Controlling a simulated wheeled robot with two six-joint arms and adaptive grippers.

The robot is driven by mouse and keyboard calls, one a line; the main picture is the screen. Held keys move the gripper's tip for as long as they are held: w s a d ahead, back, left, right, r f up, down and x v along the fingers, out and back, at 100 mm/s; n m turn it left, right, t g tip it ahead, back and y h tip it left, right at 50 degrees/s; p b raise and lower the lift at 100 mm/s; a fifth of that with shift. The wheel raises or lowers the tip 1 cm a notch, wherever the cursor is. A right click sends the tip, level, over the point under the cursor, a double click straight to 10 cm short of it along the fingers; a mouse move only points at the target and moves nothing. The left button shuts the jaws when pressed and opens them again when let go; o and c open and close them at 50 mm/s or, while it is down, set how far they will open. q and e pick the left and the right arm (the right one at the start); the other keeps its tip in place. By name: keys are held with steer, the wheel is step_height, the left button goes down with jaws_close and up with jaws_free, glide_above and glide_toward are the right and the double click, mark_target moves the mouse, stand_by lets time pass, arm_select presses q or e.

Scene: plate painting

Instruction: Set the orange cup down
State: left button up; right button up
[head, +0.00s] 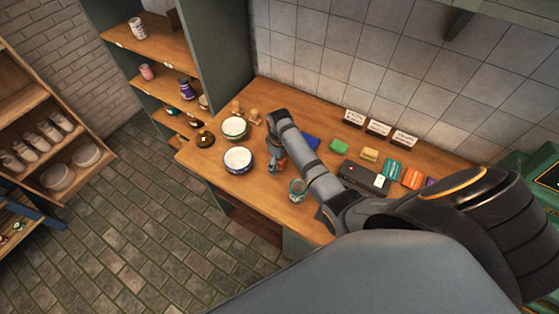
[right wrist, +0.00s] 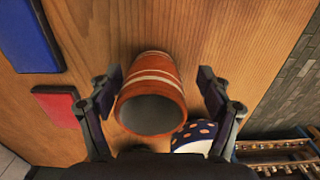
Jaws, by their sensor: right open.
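The orange cup (right wrist: 152,100) with pale stripes is on the wooden table in the right wrist view, its open mouth facing the camera. In the head view a small part of it (head: 281,165) shows below my right gripper (head: 275,147). In the right wrist view my right gripper (right wrist: 158,88) is open, with one finger on each side of the cup. A clear gap shows at the right finger; the left finger is close to the cup, and I cannot tell whether it touches. My left gripper is not in view.
A glass (head: 297,190) stands near the front edge. Cards (head: 378,129) stand at the back.

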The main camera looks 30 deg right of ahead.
steer(key=shift+w, duration=0.25)
step_height(320, 180, up, 4)
steer(key=shift+b, duration=0.55)
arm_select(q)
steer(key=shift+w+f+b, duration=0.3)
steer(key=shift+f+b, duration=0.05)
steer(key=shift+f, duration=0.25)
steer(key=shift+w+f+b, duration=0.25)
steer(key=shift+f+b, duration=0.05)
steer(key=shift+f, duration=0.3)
arm_select(e)
step_height(320, 180, up, 8)
steer(key=shift+f, duration=0.1)
